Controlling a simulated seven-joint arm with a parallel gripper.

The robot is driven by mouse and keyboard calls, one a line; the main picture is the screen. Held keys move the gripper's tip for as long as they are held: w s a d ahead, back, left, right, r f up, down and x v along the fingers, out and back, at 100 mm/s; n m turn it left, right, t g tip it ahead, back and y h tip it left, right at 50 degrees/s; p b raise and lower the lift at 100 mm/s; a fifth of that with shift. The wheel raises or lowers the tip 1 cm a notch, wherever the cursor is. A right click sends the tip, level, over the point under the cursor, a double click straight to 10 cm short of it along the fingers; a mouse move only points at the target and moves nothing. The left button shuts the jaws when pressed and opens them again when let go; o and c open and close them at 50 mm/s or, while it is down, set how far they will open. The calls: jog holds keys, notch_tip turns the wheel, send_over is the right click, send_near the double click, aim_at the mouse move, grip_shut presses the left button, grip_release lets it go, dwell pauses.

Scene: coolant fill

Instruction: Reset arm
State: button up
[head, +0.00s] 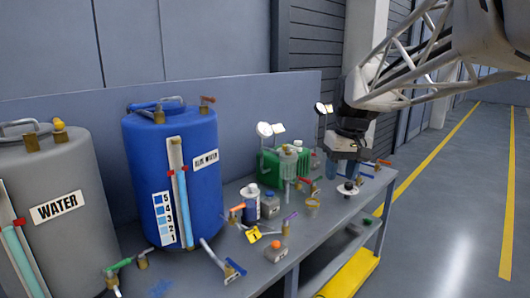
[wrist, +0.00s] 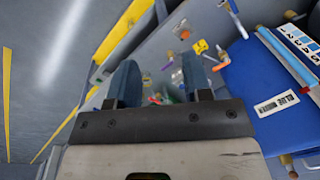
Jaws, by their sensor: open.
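My arm comes in from the upper right of the head view, and my gripper (head: 345,168) hangs over the right end of the workbench. In the wrist view my gripper (wrist: 158,68) shows two blue-grey fingers spread apart, with nothing clearly held between them. The green canister (head: 283,166) stands just left of my gripper in the head view. The blue tank labelled as water (head: 190,205) stands further left and also shows at the right of the wrist view (wrist: 262,85). The grey WATER tank (head: 70,215) is at the far left.
The workbench (head: 325,225) holds a white-and-blue bottle (head: 250,203), a small grey container (head: 276,253), a yellow tag (head: 253,235) and several coloured valves. A yellow step (head: 350,275) sits low at the front. A panel wall stands behind; open floor (head: 450,220) lies right.

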jog(key=s+f, duration=0.4)
jog(key=s, duration=0.5)
jog(key=s+f+m+t+h, duration=0.1)
jog(key=s+f, duration=0.3)
jog(key=s, duration=0.6)
jog(key=s+f+m+t, duration=0.1)
jog(key=s+f, duration=0.3)
jog(key=s, duration=0.5)
jog(key=shift+s+f, duration=0.35)
